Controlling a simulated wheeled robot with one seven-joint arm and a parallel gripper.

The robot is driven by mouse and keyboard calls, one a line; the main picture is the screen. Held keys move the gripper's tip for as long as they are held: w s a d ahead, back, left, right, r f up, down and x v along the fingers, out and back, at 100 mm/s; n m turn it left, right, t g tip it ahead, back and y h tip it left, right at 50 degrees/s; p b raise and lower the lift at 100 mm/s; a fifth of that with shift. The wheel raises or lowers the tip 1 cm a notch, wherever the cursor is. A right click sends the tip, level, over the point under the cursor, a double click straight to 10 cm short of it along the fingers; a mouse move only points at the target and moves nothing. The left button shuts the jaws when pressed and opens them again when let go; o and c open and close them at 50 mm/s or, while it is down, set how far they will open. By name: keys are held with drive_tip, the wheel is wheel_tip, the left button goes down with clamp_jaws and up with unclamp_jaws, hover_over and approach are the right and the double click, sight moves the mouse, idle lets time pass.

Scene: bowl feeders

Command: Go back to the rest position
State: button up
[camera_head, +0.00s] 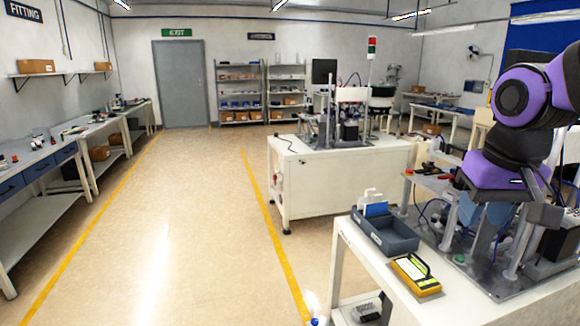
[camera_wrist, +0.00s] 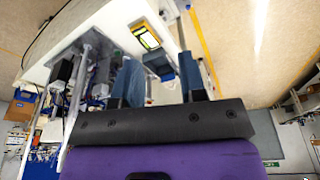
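My purple and black arm reaches in from the right in the head view. My gripper (camera_head: 484,214) points down over the right part of the near white workbench, partly mixed up with the fixture posts behind it. In the wrist view my gripper (camera_wrist: 160,78) shows two blue-grey fingers standing apart, with nothing held between them. Beyond the fingers, the wrist view shows the bench top and floor, tilted.
A dark grey tray (camera_head: 388,238) with a blue and white item and a yellow-black device (camera_head: 415,274) lie on the near bench (camera_head: 372,268). Metal fixture posts (camera_head: 520,250) stand close around my gripper. A white machine table (camera_head: 325,180) stands behind. The floor at left is clear.

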drive_tip(key=s+d+r+t, duration=0.1)
drive_tip(key=s+r+t, duration=0.1)
drive_tip(key=s, duration=0.7)
drive_tip(key=shift+n+t, duration=0.3)
